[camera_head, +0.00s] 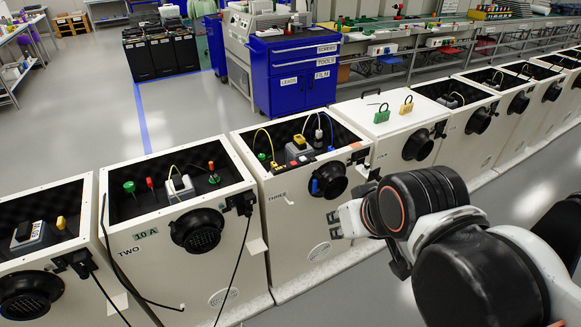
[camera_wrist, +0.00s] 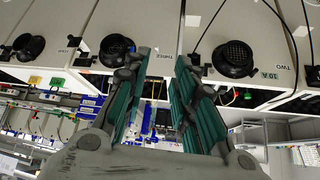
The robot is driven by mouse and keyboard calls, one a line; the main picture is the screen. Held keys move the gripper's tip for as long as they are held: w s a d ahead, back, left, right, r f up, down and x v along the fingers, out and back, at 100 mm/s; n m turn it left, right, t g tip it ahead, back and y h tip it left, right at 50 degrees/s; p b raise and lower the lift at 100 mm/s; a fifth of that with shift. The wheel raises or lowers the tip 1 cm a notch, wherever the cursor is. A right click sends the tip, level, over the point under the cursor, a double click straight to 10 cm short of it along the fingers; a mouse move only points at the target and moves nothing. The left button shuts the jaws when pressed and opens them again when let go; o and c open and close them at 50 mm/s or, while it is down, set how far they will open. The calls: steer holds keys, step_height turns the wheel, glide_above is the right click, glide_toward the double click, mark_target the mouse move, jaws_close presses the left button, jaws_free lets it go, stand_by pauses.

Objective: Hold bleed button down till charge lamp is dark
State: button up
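My gripper (camera_head: 337,222) is in front of cabinet THREE (camera_head: 300,225), at its right side in the head view. In the wrist view the two green-padded fingers (camera_wrist: 163,58) are apart with nothing between them, and cabinet THREE's front shows beyond them. Cabinet THREE's open top holds a grey box (camera_head: 298,150) with yellow cables, and small green, red and blue parts. Cabinet TWO (camera_head: 150,262) holds a similar grey box (camera_head: 179,188), with green (camera_head: 129,187) and red (camera_head: 150,183) knobs beside it. I cannot tell which part is a bleed button or a charge lamp.
The cabinets stand in a row, with round black vents and black cables on their fronts. A closed white lid (camera_head: 377,112) with green and yellow padlocks tops the cabinet right of THREE. A blue tool cabinet (camera_head: 296,75) stands behind. Grey floor (camera_head: 185,105) is free behind the row.

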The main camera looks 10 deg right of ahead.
jaws_close()
stand_by(1.0)
